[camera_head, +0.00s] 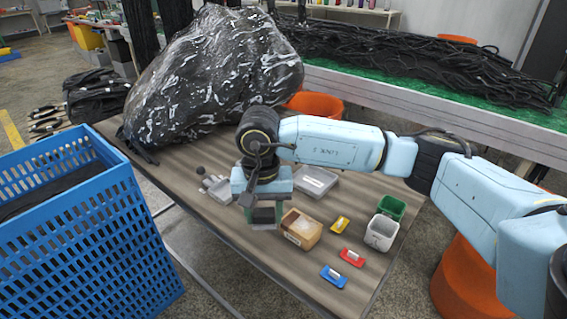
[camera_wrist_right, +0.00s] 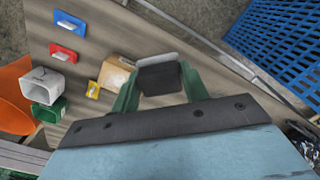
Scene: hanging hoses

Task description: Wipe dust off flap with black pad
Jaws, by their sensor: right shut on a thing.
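My right gripper (camera_head: 264,208) hangs down over the table, left of a small brown box. Its green fingers, also in the right wrist view (camera_wrist_right: 157,92), are shut on a black pad (camera_wrist_right: 160,78). In the head view the pad (camera_head: 264,216) shows below the fingers. A pale grey edge (camera_wrist_right: 156,57) shows along the pad; I cannot tell whether it belongs to it. The brown box (camera_head: 302,229) has a pale top face and a label; it also shows in the right wrist view (camera_wrist_right: 116,74). I cannot make out a flap or dust for sure. My left gripper is out of view.
On the table (camera_head: 240,238) stand a grey tray (camera_head: 316,181), a green bin (camera_head: 391,207), a white bin (camera_head: 381,233), and yellow (camera_head: 340,225), red (camera_head: 352,257) and blue (camera_head: 334,277) handled blocks. A large black wrapped bundle (camera_head: 215,75) lies behind; a blue crate (camera_head: 85,235) is left.

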